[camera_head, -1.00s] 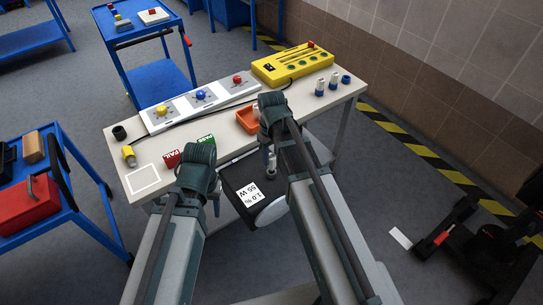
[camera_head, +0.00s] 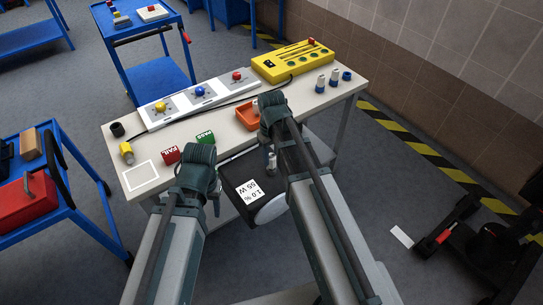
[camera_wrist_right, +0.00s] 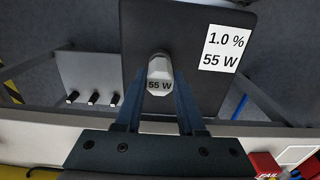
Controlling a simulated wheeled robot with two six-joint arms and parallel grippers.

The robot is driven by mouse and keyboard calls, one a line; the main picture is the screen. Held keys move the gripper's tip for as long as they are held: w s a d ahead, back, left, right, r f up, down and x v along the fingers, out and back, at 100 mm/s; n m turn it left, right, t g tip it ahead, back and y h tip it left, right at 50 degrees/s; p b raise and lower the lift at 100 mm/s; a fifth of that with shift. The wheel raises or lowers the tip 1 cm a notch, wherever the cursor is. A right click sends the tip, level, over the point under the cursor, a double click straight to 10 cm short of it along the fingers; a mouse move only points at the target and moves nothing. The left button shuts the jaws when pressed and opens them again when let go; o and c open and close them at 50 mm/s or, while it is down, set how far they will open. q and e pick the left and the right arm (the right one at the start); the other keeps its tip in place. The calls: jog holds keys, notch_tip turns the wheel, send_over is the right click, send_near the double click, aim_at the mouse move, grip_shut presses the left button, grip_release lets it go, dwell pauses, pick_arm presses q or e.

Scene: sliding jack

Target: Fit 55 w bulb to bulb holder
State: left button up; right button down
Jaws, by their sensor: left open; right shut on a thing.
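My right gripper (camera_wrist_right: 158,98) is shut on a pale bulb (camera_wrist_right: 159,75) marked "55 W". In the right wrist view, the bulb is between the fingers, in front of a dark panel (camera_wrist_right: 145,25) labelled "1.0 % 55 W". The panel also shows in the head view (camera_head: 238,170), at the table's front edge, between my arms. In the head view the right gripper (camera_head: 271,160) is mostly hidden by its own arm. My left gripper (camera_head: 216,207) is open, low in front of the table and partly hidden. I cannot tell which item is the bulb holder.
On the table are a yellow console (camera_head: 292,62), a panel with coloured knobs (camera_head: 200,93), an orange tray (camera_head: 247,116), a red FAIL block (camera_head: 170,155), a green PASS block (camera_head: 205,137), blue-and-white items (camera_head: 320,84) and a yellow item (camera_head: 127,152). Blue carts stand left.

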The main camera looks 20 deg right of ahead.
aim_at(272, 156)
jog(key=shift+f+b, duration=0.5)
jog(key=shift+f, duration=0.1)
jog(key=shift+r, duration=0.25)
jog(key=shift+r+p, duration=1.05)
jog(key=shift+p, duration=0.25)
jog(key=shift+f+b, duration=1.25)
jog(key=shift+f, duration=0.05)
jog(key=shift+c, duration=2.1)
grip_release()
jog(key=shift+r, duration=0.1)
notch_tip(272, 156, up, 14)
jog(key=p, duration=1.4)
